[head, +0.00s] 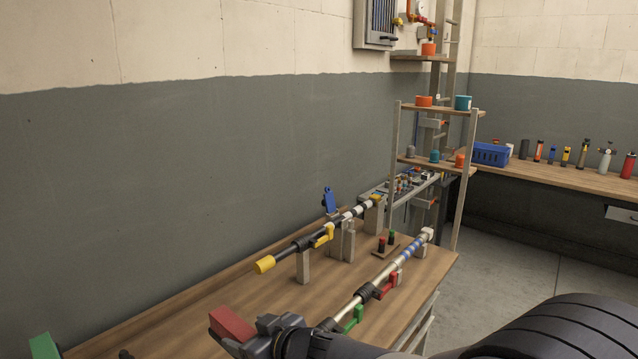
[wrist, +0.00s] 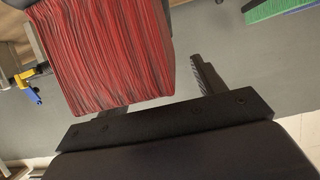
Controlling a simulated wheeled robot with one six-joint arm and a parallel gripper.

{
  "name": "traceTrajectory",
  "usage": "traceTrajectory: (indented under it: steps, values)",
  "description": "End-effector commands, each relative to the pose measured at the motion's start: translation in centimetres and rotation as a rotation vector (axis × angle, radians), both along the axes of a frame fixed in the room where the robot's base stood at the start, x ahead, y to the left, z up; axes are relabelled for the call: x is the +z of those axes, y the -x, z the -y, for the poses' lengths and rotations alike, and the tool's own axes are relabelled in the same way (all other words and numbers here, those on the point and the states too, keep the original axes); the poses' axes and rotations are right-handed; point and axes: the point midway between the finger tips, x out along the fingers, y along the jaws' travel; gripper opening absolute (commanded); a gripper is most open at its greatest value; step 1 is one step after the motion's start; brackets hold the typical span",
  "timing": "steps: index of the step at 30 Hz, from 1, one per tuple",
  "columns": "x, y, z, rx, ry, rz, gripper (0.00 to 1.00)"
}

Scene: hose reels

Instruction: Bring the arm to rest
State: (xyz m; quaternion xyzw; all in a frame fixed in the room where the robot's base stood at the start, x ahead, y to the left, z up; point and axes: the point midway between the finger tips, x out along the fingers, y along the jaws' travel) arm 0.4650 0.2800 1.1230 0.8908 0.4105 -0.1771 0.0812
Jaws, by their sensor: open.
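My gripper (head: 268,328) is at the bottom of the head view, over the near part of the wooden bench (head: 190,305). It is open. A red block (head: 232,325) shows right at its front end. In the wrist view the red thing (wrist: 105,55) is large and finely ribbed, like bristles, and hides much of the left finger. The right finger (wrist: 208,76) stands clear of it. I cannot tell whether the red block touches the gripper. My dark arm runs to the lower right in the head view.
Two long hose lances, one with a yellow tip (head: 265,264) and one with blue bands (head: 411,250), lie on blocks on the bench. A green block (head: 45,346) is at lower left. A shelf rack (head: 398,150) stands behind. Floor (head: 520,272) at right is open.

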Motion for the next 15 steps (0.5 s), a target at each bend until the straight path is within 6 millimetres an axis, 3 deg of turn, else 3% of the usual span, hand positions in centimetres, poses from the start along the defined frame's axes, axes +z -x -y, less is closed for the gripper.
traceTrajectory:
  steps: [4, 15]
  values:
    - [-0.5, 0.5, 0.7, -0.003, -0.001, 0.001, 0.65]
    - [2.4, 4.4, 5.3, -0.004, -0.001, 0.002, 0.65]
